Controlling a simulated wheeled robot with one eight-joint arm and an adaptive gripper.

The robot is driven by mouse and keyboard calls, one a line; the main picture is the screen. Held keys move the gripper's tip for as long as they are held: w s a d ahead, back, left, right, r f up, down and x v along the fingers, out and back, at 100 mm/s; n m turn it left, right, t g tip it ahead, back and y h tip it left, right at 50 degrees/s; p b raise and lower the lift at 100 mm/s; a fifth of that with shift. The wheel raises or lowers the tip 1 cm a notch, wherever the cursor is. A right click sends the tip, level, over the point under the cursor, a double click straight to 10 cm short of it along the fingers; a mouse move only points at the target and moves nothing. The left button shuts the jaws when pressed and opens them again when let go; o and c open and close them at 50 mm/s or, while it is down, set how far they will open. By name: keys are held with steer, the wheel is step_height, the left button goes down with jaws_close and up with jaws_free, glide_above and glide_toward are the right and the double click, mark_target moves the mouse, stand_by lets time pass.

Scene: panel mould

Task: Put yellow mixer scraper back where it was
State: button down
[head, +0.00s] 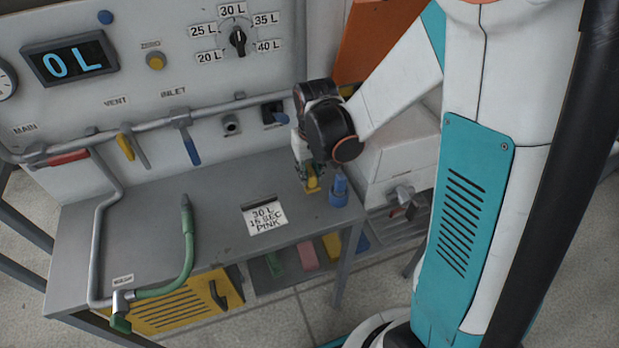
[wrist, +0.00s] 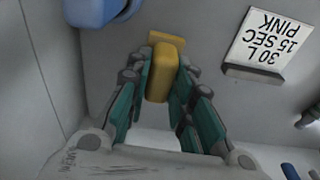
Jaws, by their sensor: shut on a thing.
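The yellow mixer scraper (head: 313,184) is at the right end of the grey bench top (head: 165,215). My gripper (head: 307,168) is above it, pointing down. In the wrist view, the scraper (wrist: 163,72) stands between the green fingers of my gripper (wrist: 160,82), which are shut on its block-shaped yellow part. A flatter yellow part shows beyond the fingertips. I cannot tell whether the scraper touches the bench. Part of it is hidden by the fingers in the head view.
A blue object (head: 338,191) stands close to the scraper's right. A card (head: 264,217) reading "30 L 15 SEC PINK" is at mid-bench. A green hose (head: 187,245) curves at left. Coloured items (head: 307,255) lie on the lower shelf. The wall panel has pipes and valve handles.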

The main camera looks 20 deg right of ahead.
steer(key=shift+f, duration=1.15)
steer(key=shift+f+b, duration=0.15)
steer(key=shift+b, duration=0.25)
steer(key=c, duration=1.4)
jaws_free()
